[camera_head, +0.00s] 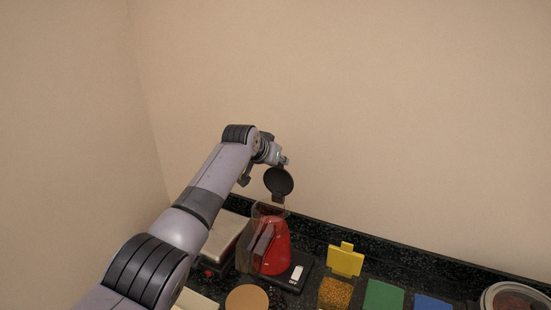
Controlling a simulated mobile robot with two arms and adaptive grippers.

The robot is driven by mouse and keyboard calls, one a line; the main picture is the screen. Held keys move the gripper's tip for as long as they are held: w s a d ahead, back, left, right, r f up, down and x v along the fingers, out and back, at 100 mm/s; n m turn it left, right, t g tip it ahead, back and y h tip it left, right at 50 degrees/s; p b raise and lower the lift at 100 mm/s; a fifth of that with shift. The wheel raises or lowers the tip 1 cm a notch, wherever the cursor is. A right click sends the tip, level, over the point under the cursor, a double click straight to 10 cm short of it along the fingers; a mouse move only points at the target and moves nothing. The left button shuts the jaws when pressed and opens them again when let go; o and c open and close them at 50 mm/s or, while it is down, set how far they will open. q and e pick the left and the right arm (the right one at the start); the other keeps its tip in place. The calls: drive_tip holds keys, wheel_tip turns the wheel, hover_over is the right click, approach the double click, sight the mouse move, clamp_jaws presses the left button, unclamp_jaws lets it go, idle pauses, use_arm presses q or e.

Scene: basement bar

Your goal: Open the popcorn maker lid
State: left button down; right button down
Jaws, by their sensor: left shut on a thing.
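The popcorn maker (276,250) is a red body with a clear upper part, on a black base with a white switch, on the dark counter. Its round black lid (279,181) stands raised and tilted up above the body, with its flat face showing. My left gripper (281,160) is at the upper edge of the lid, shut on it; the fingertips are small and partly hidden. My left arm reaches in from the lower left. My right gripper is not in view.
A silver appliance (222,236) stands left of the popcorn maker. A yellow-lidded container (346,261), a green block (383,296) and a blue block (431,303) line the counter to the right, then a round glass-rimmed vessel (515,297). A wall stands behind; the air above is clear.

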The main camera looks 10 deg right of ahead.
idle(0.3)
use_arm(q)
drive_tip(key=c, duration=1.7)
unclamp_jaws()
drive_tip(key=shift+a, duration=0.1)
drive_tip(key=o, duration=0.4)
drive_tip(key=shift+s+a+r, duration=0.15)
drive_tip(key=shift+s, duration=0.15)
drive_tip(key=shift+w, duration=0.15)
drive_tip(key=shift+v, duration=5.9)
